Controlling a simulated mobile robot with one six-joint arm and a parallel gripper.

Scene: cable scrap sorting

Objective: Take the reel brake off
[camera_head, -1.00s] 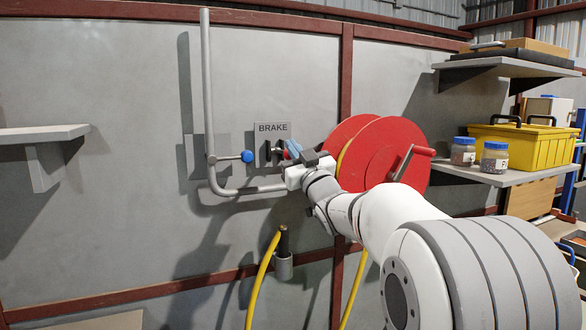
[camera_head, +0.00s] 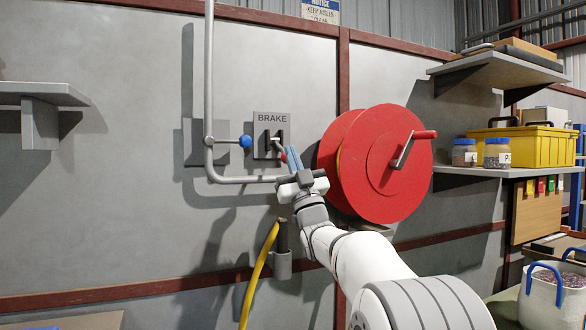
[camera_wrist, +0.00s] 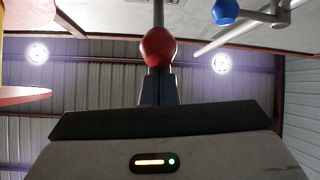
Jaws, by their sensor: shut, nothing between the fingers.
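The brake plate (camera_head: 259,130), labelled BRAKE, is on the grey wall, with a dark slot and a short grey lever ending in a red knob (camera_head: 284,157). In the wrist view the red knob (camera_wrist: 158,47) is large, right at my fingertips, on a stem running up to the top edge. My gripper (camera_head: 292,158) has blue fingers held together and pointing up beside the knob; it also shows in the wrist view (camera_wrist: 158,82). Nothing shows between the fingers. I cannot tell whether they touch the knob. The red reel (camera_head: 385,175) with its crank stands just right of my gripper.
A grey pipe (camera_head: 209,80) with a blue-knobbed valve handle (camera_head: 245,141) runs left of the plate. A yellow hose (camera_head: 258,272) hangs below in a holder (camera_head: 282,266). Shelves at right hold jars and a yellow toolbox (camera_head: 530,145). The wall below the pipe's left is clear.

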